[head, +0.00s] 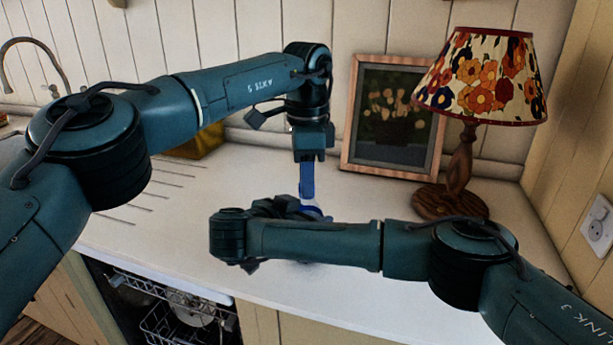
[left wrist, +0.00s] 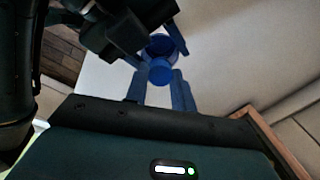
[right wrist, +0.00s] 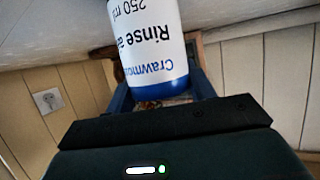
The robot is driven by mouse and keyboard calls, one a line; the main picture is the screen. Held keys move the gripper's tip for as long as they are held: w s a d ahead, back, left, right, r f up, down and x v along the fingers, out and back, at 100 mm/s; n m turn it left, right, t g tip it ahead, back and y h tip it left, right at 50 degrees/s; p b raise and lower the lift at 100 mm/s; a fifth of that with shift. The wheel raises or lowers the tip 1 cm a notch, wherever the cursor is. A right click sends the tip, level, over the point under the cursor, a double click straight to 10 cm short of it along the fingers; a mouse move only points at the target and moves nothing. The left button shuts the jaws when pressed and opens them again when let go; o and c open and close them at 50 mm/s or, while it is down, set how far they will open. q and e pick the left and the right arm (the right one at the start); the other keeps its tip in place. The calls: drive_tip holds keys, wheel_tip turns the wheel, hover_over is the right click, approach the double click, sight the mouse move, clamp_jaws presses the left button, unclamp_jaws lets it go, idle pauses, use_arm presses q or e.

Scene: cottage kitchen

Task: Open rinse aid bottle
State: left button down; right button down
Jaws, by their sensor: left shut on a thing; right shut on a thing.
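The rinse aid bottle (right wrist: 150,40) is white with a blue band and a printed label; it appears upside down in the right wrist view. My right gripper (right wrist: 162,92) is shut around its body. In the head view the bottle is mostly hidden behind my right wrist. My left gripper (head: 307,188) points straight down above it, with its blue fingers shut on the blue cap (left wrist: 160,72). In the left wrist view the cap sits between the fingertips, over the bottle's darker blue top (left wrist: 160,45). I cannot tell whether the cap is loose.
The white countertop (head: 170,225) is clear around the grippers. A flowered lamp (head: 480,75) and a framed picture (head: 393,120) stand behind to the right. A yellow box (head: 200,143) stands at the back left. An open dishwasher (head: 170,315) lies below the counter's front edge.

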use_arm(q)
drive_tip(key=shift+r, duration=0.2)
drive_tip(key=shift+r, duration=0.95)
drive_tip(key=shift+r, duration=2)
use_arm(e)
drive_tip(key=shift+c, duration=2.3)
unclamp_jaws()
